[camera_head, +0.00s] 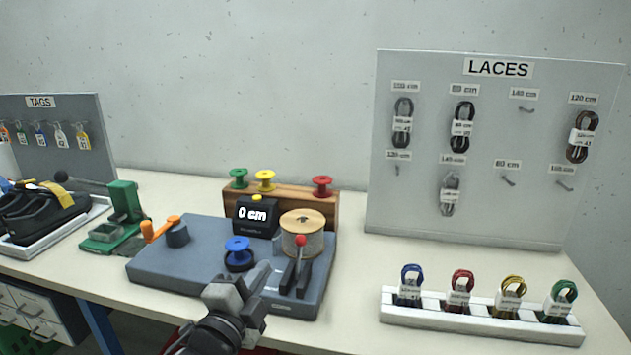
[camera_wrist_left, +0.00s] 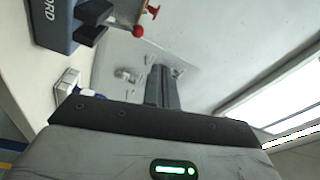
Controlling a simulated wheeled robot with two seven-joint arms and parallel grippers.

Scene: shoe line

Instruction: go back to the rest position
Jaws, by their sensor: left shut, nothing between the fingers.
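My left gripper (camera_head: 259,277) is in the lower middle of the head view, in front of the grey winding machine (camera_head: 178,271). Its fingers are shut with nothing between them. In the left wrist view its closed fingers (camera_wrist_left: 163,86) point away from the camera toward the wall, apart from any object. The machine carries a blue spool (camera_head: 238,254), a cord reel (camera_head: 302,236), a red-knobbed lever (camera_head: 299,259) and a display (camera_head: 256,215) reading 0 cm. My right gripper does not show in either view.
A white rack (camera_head: 471,317) with several lace bundles stands at the right front. The LACES board (camera_head: 492,223) stands behind it. A green press (camera_head: 124,205), a tray with dark shoes (camera_head: 42,217) and the TAGS board (camera_head: 76,111) are at left. Bare table lies between machine and rack.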

